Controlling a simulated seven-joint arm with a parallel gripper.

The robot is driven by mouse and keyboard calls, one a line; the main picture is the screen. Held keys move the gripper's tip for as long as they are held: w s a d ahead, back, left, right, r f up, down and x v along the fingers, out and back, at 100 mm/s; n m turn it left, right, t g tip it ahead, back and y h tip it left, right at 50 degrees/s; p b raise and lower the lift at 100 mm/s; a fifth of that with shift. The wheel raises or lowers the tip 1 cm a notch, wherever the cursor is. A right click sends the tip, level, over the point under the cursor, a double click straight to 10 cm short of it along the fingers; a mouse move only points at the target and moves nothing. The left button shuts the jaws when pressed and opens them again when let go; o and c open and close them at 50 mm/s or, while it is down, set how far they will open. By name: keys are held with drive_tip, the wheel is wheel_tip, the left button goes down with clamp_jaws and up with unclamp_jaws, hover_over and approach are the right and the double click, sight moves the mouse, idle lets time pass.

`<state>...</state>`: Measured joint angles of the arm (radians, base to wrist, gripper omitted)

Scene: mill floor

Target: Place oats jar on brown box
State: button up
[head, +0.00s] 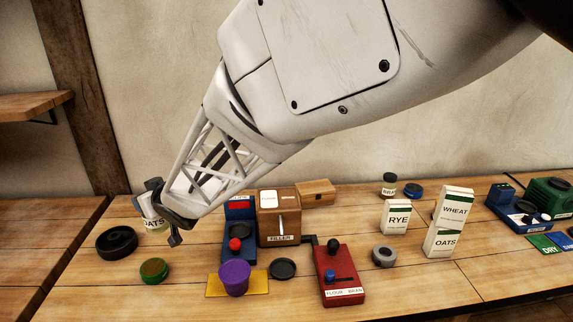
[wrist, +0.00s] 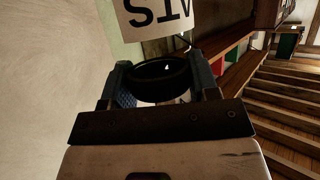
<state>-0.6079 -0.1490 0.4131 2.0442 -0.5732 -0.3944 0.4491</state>
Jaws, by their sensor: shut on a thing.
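My gripper (head: 163,212) is at the left of the bench, shut on the oats jar (head: 153,224), a pale jar with an OATS label. The jar is tilted and partly hidden by the fingers; I cannot tell how far it is above the bench. In the wrist view, the fingers of my gripper (wrist: 159,80) stand either side of a dark round lid or rim, with the jar's white label (wrist: 158,17) upside down beyond. A small plain brown box (head: 316,191) lies at the back, right of the brown FILLER machine (head: 270,222).
A black round dish (head: 116,242) and a green-rimmed lid (head: 154,270) lie near my gripper. A blue scale-like device (head: 239,245), purple cup (head: 234,278) and red device (head: 340,275) fill the middle. RYE (head: 396,216), WHEAT (head: 454,205) and OATS (head: 442,242) cartons stand right.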

drive_tip(key=w+d+m+t+h, duration=0.25)
drive_tip(key=w+d, duration=0.45)
drive_tip(key=d, duration=0.6)
drive_tip(key=w+d+m+t+h, duration=0.1)
drive_tip(key=w+d+m+h, duration=0.35)
drive_tip(key=d, duration=0.85)
drive_tip(key=w+d+m+h, duration=0.1)
drive_tip(key=w+d+h, duration=0.1)
drive_tip(key=d, duration=0.9)
drive_tip(key=w+d+m+h, duration=0.1)
drive_tip(key=w+d+m, duration=0.1)
drive_tip(key=d, duration=0.8)
drive_tip(key=shift+t, duration=0.45)
wheel_tip(320, 180, down, 5)
drive_tip(key=shift+w, duration=0.1)
drive_tip(key=w+f, duration=0.1)
drive_tip(key=w, duration=1.4)
drive_tip(key=shift+w+f, duration=0.25)
drive_tip(key=shift+w, duration=0.15)
drive_tip(key=shift+d, duration=0.1)
drive_tip(key=shift+f, duration=1.75)
